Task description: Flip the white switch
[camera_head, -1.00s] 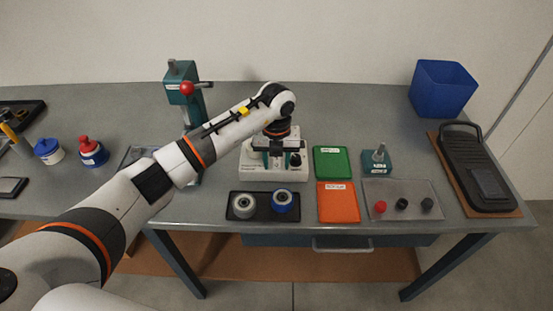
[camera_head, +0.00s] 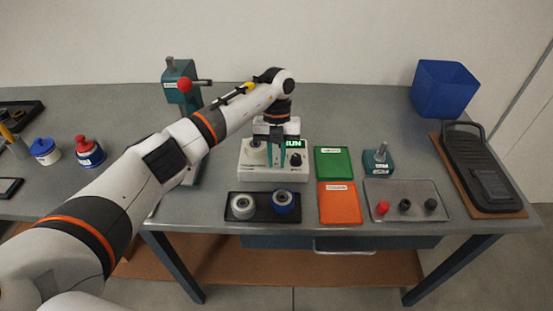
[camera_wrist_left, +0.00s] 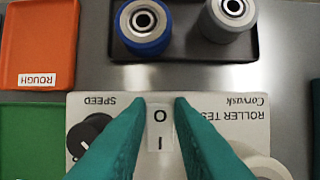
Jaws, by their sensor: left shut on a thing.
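The white switch (camera_wrist_left: 160,128), marked O and I, is on the panel of the roller tester (camera_head: 275,174), near the middle in the head view. My left gripper (camera_wrist_left: 163,106) has teal fingers on both sides of the switch in the wrist view and is shut on it. In the head view the left gripper (camera_head: 276,150) points down at the tester and hides the switch. I cannot tell which way the switch is tipped. A display (camera_head: 293,144) on the tester is lit green with "RUN", partly covered. My right gripper is not in view.
A black speed knob (camera_head: 296,160) and a pale roller (camera_head: 255,154) flank the gripper closely. A black tray (camera_head: 262,210) with two rollers lies in front. Green (camera_head: 332,163) and orange (camera_head: 340,204) plates lie to the right. A teal press (camera_head: 181,85) stands behind left.

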